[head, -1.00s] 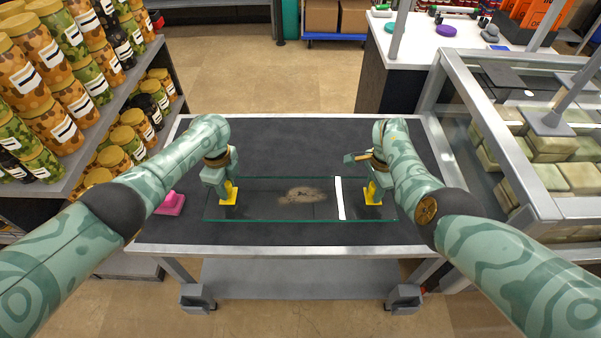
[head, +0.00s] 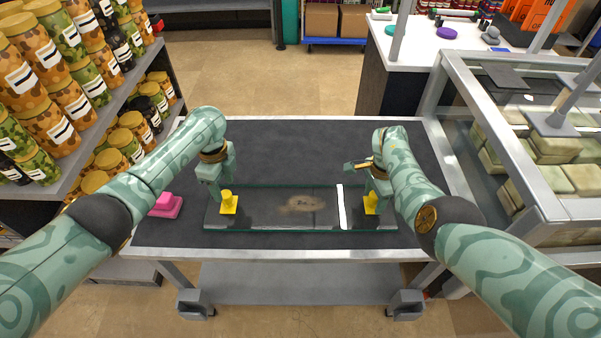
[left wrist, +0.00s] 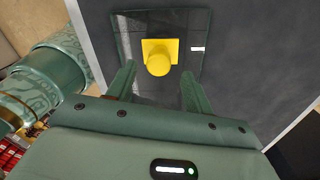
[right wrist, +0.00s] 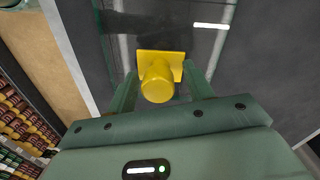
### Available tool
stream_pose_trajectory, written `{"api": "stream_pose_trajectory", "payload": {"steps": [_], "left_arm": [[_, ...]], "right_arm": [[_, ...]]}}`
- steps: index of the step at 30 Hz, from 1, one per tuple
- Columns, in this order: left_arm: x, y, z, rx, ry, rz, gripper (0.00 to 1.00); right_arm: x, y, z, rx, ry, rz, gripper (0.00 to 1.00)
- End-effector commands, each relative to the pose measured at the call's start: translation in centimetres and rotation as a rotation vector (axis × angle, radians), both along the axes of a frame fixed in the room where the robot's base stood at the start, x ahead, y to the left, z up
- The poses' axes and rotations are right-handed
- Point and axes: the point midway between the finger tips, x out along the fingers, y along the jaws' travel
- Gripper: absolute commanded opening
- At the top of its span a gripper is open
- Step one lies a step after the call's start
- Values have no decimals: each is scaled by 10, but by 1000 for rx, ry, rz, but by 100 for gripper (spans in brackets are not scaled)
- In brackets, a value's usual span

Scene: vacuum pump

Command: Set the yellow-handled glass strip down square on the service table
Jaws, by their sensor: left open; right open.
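The glass strip (head: 265,215) lies lengthwise over the dark top of the service table (head: 290,150), its long edges roughly parallel to the table's front edge. It looks flat on the top, but I cannot rule out a small gap. It carries a left yellow handle (head: 228,203) and a right yellow handle (head: 371,204). My left gripper (head: 222,188) is open just behind and above the left handle; in the left wrist view that handle (left wrist: 160,57) lies beyond the fingertips. My right gripper (head: 376,188) is open at the right handle, which shows between its fingers in the right wrist view (right wrist: 158,80).
A pink block (head: 165,205) sits left of the glass. A white stripe (head: 341,207) and a brownish smudge (head: 303,204) show within the strip's outline. Shelves of jars (head: 70,90) stand left, a glass-topped case (head: 530,150) right. The table's back half is clear.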

Motion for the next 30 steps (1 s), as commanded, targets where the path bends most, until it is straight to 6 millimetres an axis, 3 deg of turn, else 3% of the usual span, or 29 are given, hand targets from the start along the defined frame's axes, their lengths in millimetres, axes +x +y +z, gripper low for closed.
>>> {"api": "stream_pose_trajectory", "payload": {"steps": [3, 9, 17, 20, 30], "left_arm": [[2, 0, 30, 0, -5, -2, 52], [4, 0, 67, 0, -3, -2, 52], [4, 0, 79, 0, -1, 0, 52], [4, 0, 79, 0, -1, 0, 52], [4, 0, 79, 0, -1, 0, 52]], "right_arm": [[0, 0, 0, 0, 0, 0, 52], [0, 0, 0, 0, 0, 0, 52], [2, 0, 10, -2, -1, 0, 52], [2, 0, 24, -1, -3, -1, 52], [6, 0, 100, -1, -2, 0, 52]]}}
